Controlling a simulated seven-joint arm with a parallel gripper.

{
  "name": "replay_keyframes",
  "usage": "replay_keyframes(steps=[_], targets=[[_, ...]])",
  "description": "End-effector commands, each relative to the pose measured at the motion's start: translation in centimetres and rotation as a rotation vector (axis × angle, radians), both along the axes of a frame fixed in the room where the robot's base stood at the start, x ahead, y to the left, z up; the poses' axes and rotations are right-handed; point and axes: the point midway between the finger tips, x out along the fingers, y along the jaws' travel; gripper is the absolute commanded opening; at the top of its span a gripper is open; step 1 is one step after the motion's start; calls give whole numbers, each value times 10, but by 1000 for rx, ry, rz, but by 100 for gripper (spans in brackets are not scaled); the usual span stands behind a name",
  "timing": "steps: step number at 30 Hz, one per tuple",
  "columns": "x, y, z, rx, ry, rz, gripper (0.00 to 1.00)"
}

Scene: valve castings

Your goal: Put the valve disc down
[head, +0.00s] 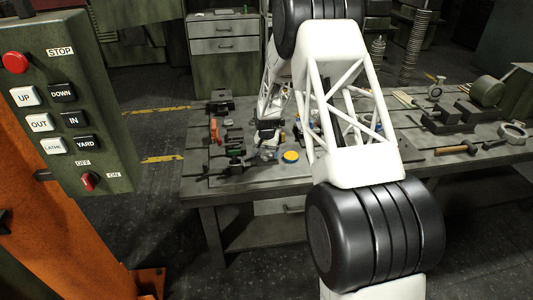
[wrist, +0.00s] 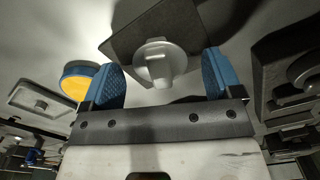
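The valve disc (wrist: 160,66) is a pale grey round piece with a raised bar across it. In the wrist view it lies between and beyond my fingers, overlapping the edge of a dark square plate (wrist: 134,32). My gripper (wrist: 163,78) has two blue finger pads, spread wide, with a gap showing on either side of the disc. It is open and holds nothing. Whether the disc rests fully on the plate is hard to tell. In the head view my arm reaches down over the bench and hides the disc.
A yellow-topped round piece with a blue side (wrist: 78,82) lies left of my fingers; it also shows in the head view (head: 290,156). Dark metal fixtures (wrist: 290,72) stand close on the right. The workbench (head: 230,188) carries a hammer (head: 456,149) and several tools.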

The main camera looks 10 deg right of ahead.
Motion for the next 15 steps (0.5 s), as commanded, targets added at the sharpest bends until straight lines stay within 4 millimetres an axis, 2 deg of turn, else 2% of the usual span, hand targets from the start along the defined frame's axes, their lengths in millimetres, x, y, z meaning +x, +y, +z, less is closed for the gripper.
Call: replay_keyframes(steps=[8,15], targets=[[0,0,1,0,0,0,85],[0,0,17,0,-2,0,85]])
